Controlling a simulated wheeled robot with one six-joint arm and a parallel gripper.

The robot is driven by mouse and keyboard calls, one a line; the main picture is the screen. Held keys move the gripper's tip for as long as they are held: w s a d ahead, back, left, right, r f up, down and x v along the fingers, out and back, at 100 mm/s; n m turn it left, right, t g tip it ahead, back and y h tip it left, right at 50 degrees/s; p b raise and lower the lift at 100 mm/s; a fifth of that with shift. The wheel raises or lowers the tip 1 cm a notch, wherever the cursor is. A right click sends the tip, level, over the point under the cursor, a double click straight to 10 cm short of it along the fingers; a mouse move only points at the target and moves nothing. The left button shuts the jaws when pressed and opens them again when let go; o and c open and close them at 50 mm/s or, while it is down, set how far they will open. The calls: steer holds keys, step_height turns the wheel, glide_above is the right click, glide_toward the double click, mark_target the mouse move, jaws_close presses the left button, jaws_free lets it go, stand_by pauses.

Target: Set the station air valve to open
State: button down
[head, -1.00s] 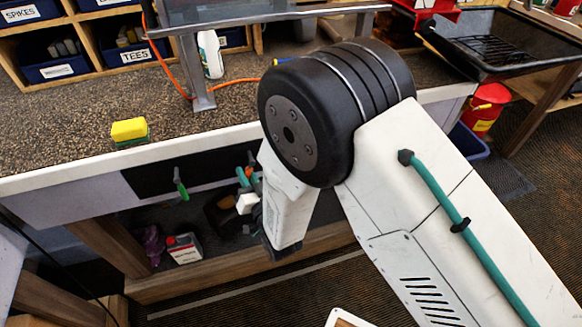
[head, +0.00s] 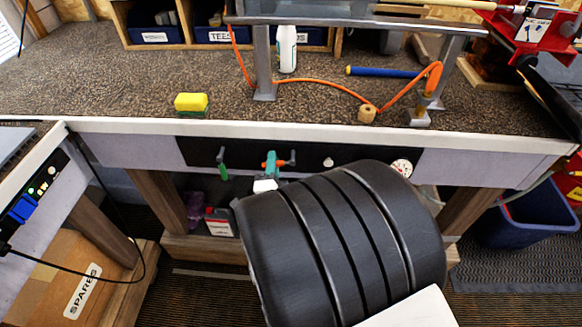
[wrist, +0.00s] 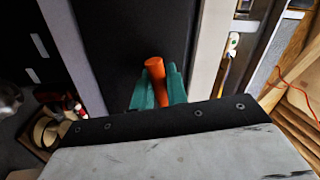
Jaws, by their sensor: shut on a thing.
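My gripper (head: 270,164) has teal fingers and is shut on this handle. In the wrist view the orange handle (wrist: 154,63) stands out between the two teal fingers of my gripper (wrist: 159,82). The handle's base is hidden by the fingers. No valve label can be read.
A white knob (head: 328,162) and a round gauge (head: 402,167) sit on the panel to the right. The bench top above holds a sponge (head: 191,104), a white bottle (head: 286,48) and an orange hose (head: 330,88). A blue bin (head: 520,215) stands at the right.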

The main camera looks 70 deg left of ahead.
steer(key=shift+s+r+m+t, duration=0.15)
steer(key=shift+r+m, duration=0.1)
steer(key=shift+m, duration=0.55)
steer(key=shift+s+r+m+t, duration=0.15)
steer(key=shift+r+m, duration=0.1)
steer(key=shift+m, duration=0.55)
steer(key=shift+w, duration=0.1)
steer(key=c, duration=1.5)
jaws_free()
steer(key=shift+o, duration=0.2)
steer(key=shift+r, duration=0.1)
steer(key=shift+w, duration=0.15)
